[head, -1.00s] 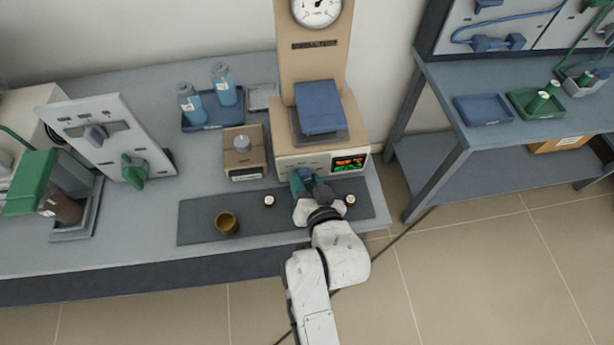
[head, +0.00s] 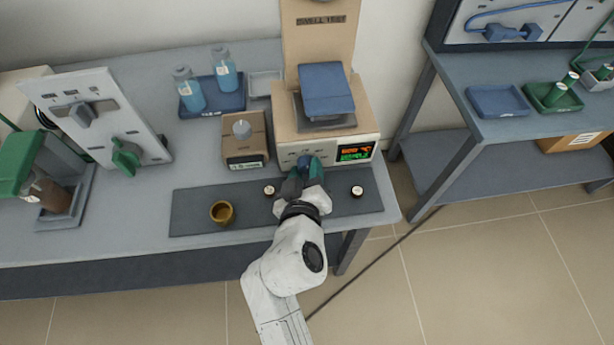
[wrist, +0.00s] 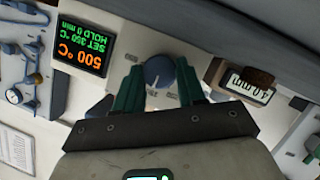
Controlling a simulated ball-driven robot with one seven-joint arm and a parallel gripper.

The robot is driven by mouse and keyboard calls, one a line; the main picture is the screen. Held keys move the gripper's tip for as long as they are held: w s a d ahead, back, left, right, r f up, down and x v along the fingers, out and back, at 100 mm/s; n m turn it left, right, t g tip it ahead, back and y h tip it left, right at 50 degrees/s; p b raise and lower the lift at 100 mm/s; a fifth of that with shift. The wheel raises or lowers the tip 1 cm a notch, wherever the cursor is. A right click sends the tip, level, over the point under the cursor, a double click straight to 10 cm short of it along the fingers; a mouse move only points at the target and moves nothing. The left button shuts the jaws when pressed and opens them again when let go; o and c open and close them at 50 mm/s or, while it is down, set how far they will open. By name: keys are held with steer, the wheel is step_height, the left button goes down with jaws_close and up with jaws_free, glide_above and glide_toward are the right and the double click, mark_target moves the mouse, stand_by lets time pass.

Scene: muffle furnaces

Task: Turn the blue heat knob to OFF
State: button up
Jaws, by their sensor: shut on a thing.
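The blue heat knob (head: 304,161) is on the front panel of a beige furnace (head: 285,125). In the wrist view the round knob (wrist: 158,72) sits between my gripper's two green fingers, with a pale pointer line on its face. My gripper (head: 303,172) is shut on it; in the wrist view the fingers (wrist: 157,80) flank it on both sides. The display (head: 355,152) beside the knob is lit; in the wrist view the display (wrist: 85,46) appears upside down, with 500 °C in orange and SET 360 °C in green. OFF marking is not legible.
A dark mat (head: 190,210) in front holds a brass cup (head: 222,212) and two small round pieces. A box (head: 245,150) stands left of the furnace. A panel with a green handle (head: 126,157) stands further left. A second bench (head: 515,130) is at right.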

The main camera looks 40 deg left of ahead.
steer(key=n+b, duration=0.1)
steer(key=n+t+b, duration=0.1)
steer(key=n+b, duration=0.1)
steer(key=shift+s+a+f+t+h, duration=0.1)
steer(key=shift+f+t+h, duration=0.1)
steer(key=shift+t+h, duration=0.15)
stand_by(0.3)
steer(key=o, duration=0.8)
steer(key=shift+r, duration=0.1)
steer(key=v, duration=1)
steer(key=shift+s, duration=0.4)
steer(key=shift+o, duration=0.2)
